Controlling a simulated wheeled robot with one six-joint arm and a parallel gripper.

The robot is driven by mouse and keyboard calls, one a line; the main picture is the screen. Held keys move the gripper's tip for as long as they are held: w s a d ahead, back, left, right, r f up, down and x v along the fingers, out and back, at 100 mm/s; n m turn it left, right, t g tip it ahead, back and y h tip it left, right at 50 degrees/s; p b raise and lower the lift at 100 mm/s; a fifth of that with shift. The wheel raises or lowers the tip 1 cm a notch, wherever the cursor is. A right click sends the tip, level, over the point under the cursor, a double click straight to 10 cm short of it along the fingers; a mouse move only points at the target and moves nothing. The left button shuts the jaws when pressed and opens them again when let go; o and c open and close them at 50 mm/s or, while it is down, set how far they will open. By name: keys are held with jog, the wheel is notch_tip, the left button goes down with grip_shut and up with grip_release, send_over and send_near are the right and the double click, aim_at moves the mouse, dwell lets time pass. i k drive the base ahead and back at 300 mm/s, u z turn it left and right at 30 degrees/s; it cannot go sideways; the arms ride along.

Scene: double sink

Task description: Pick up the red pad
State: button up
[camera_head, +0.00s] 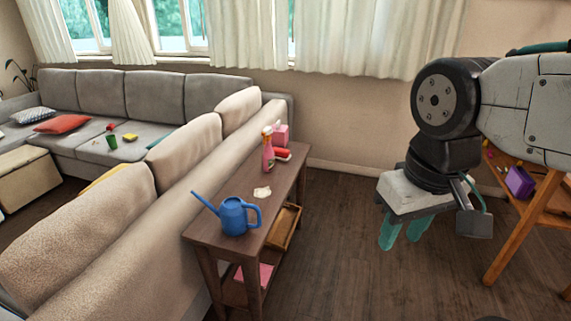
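A red pad-like item (283,154) lies on the far end of the narrow brown table (230,258), beside a pink spray bottle (268,153) and in front of a pink block (281,134). The bottle partly hides it. A red cushion (62,123) lies on the grey sofa, and a flat pink-red piece (262,274) lies on the table's lower shelf. I cannot tell for sure which is the red pad. My gripper (403,231) hangs to the right of the table, fingers pointing down, apart and empty.
A blue watering can (234,216) and a crumpled whitish item (262,192) stand on the table. An open drawer (284,228) juts from its right side. A beige sofa (170,215) backs against it. A wooden stand (521,220) is at right; floor between is clear.

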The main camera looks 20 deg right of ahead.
aim_at(283, 155)
jog(key=z, duration=0.7)
jog(key=i, duration=0.8)
jog(key=z, duration=0.8)
jog(key=i, duration=1.4)
jog(key=u, duration=0.35)
jog(key=i, duration=0.85)
jog(key=u, duration=1.35)
jog(key=i, duration=0.55)
jog(key=u, duration=0.5)
